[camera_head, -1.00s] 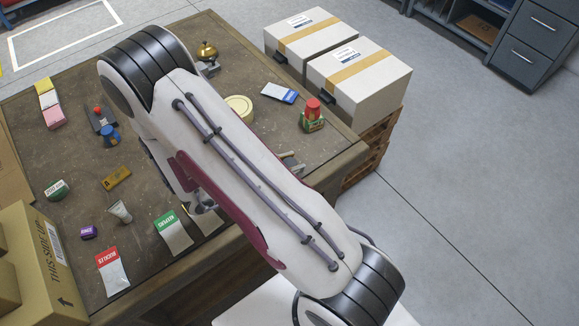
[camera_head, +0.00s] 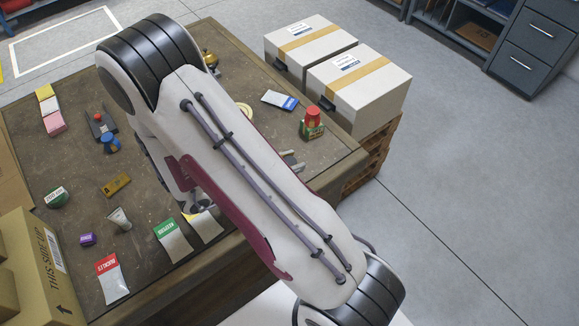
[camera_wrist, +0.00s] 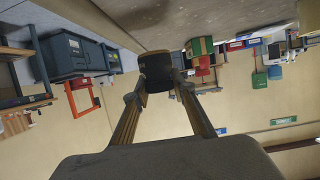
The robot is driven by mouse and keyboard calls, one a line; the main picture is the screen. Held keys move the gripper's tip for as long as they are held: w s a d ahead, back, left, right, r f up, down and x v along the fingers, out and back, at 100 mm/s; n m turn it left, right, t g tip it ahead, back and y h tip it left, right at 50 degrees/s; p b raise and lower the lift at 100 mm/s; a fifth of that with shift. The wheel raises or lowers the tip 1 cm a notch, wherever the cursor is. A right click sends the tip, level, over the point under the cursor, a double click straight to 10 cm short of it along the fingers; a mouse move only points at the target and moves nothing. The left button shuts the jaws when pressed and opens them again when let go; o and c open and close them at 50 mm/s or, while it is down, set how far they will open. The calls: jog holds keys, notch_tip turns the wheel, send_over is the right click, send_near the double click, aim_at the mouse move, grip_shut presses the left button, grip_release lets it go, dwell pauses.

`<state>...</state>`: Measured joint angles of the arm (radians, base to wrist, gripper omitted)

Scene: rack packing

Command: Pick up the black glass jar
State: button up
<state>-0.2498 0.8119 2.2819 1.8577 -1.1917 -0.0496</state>
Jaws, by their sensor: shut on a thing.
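In the head view my arm crosses the bench and hides the jar. Only a small part of my gripper (camera_head: 198,206) shows there below the arm, above the near part of the bench. The height of the jar over the bench cannot be told.
The brown bench (camera_head: 75,190) holds several small things: a green-labelled packet (camera_head: 172,240), a red-labelled packet (camera_head: 111,280), a red-capped green jar (camera_head: 312,124) and a blue-labelled packet (camera_head: 280,100). A carton (camera_head: 35,270) stands at left; white boxes (camera_head: 360,85) stand behind right.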

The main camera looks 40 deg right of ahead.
aim_at(289, 161)
jog(key=shift+r, duration=3.15)
